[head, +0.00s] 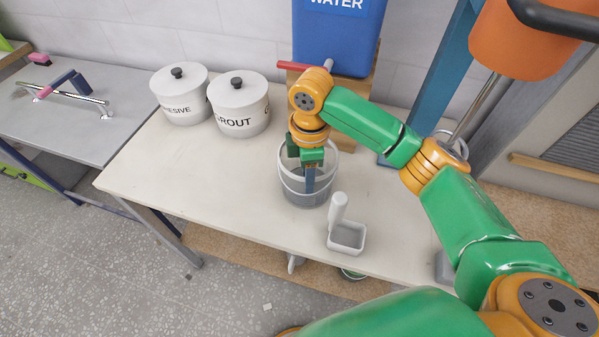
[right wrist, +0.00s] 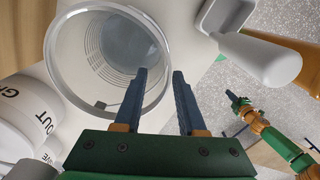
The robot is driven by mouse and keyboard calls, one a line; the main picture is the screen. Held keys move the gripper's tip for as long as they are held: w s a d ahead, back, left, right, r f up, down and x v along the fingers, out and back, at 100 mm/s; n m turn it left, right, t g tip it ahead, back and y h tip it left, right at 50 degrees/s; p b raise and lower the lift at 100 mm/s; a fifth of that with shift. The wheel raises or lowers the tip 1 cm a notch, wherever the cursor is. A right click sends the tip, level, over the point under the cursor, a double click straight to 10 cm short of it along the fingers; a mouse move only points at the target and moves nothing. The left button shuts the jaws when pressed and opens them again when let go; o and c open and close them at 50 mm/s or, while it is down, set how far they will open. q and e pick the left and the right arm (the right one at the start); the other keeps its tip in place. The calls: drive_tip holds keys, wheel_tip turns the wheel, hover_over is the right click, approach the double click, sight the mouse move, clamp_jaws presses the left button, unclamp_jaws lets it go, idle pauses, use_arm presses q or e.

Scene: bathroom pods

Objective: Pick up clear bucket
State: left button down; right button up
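The clear bucket (head: 296,192) stands upright on the white table, with a greyish inside. In the right wrist view the bucket (right wrist: 88,82) shows from above, its round opening left of the fingers. My right gripper (head: 309,172) is at the bucket, pointing down. It is open and empty in the right wrist view (right wrist: 160,72). One finger overlaps the bucket's opening and the other is outside the rim; I cannot tell how deep they reach. My left gripper (right wrist: 236,100) is small at the right of the right wrist view, too small to tell its state.
Two white lidded pots (head: 239,106) stand left of the bucket. A blue water container (head: 336,40) sits on a wooden stand behind it. The table's left part (head: 150,165) is clear.

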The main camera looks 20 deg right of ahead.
drive_tip(key=f, duration=0.2)
drive_tip(key=f+p, duration=0.1)
drive_tip(key=d+f, duration=0.1)
drive_tip(key=f, duration=0.1)
drive_tip(key=shift+s+f+p, duration=0.3)
drive_tip(key=shift+f, duration=0.35)
drive_tip(key=shift+w+a+f, duration=0.1)
drive_tip(key=shift+w+a, duration=0.1)
drive_tip(key=shift+d, duration=0.15)
clamp_jaws()
idle(0.3)
